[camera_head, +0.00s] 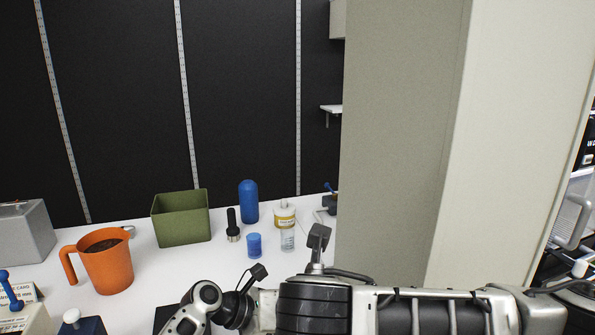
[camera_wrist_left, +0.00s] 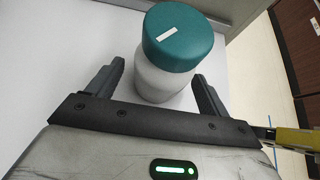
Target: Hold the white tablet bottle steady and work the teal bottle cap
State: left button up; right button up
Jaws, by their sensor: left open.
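The white tablet bottle (camera_wrist_left: 158,82) stands upright on a white surface in the left wrist view. Its wide teal cap (camera_wrist_left: 178,38) sits on top and bears a small white label strip. My left gripper (camera_wrist_left: 160,72) is open, with one finger on either side of the bottle. There is a visible gap at the left finger; contact at the right one is hard to judge. The bottle and cap do not show in the head view. An arm of mine crosses the bottom of the head view from the right; its gripper state is unclear.
On the white counter (camera_head: 150,270) stand an orange jug (camera_head: 107,270), a green bin (camera_head: 181,220), a blue bottle (camera_head: 248,201), a blue cup (camera_head: 254,247) and a yellow-labelled container (camera_head: 284,214). A tall beige panel (camera_head: 400,150) blocks the right. The surface beside the tablet bottle ends near open floor.

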pick_arm(q)
jog(key=v, duration=1.2)
